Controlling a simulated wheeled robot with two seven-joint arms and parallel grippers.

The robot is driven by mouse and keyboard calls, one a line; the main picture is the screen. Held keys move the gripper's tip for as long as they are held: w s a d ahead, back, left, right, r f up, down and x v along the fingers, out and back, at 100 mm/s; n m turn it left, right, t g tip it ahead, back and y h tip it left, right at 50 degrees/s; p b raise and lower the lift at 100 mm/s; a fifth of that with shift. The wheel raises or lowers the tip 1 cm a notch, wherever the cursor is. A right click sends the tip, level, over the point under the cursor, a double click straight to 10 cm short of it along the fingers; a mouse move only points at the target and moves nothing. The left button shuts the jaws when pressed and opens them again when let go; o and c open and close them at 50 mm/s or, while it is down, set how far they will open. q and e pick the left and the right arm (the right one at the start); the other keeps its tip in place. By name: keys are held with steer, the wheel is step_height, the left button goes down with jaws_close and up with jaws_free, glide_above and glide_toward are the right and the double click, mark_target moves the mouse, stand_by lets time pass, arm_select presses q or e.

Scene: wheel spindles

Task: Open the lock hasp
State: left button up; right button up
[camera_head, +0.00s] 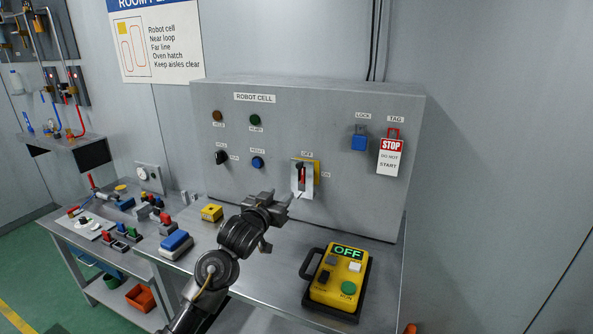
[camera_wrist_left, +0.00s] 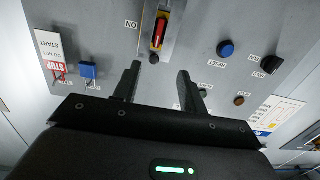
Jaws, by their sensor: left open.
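The red-handled switch (camera_head: 301,173) is on the front of the grey panel, on a yellow plate with a pale metal bracket (camera_head: 308,190) around it; I take this bracket for the lock hasp. In the left wrist view the red handle (camera_wrist_left: 160,31) and bracket show at top centre, with a dark round knob at one end. My left gripper (camera_head: 284,201) is open and empty, just in front of and slightly left of the bracket, apart from it. Its two fingers (camera_wrist_left: 158,71) point towards the switch. My right gripper is not in view.
A blue padlock (camera_head: 359,142) and a red-and-white STOP tag (camera_head: 391,157) hang at the panel's right. A yellow control box (camera_head: 341,279) reading OFF stands on the bench. A yellow block (camera_head: 212,212) and blue-topped block (camera_head: 175,243) lie left of my arm.

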mark_target(298, 166)
arm_select(q)
steer(key=shift+t+h, duration=0.3)
steer(key=r+p+x, duration=0.1)
steer(key=x, duration=0.3)
steer(key=r+p+x, duration=0.1)
steer(key=x, duration=0.3)
steer(key=r+p+x, duration=0.1)
steer(key=x, duration=0.3)
steer(key=shift+d, duration=0.15)
jaws_close()
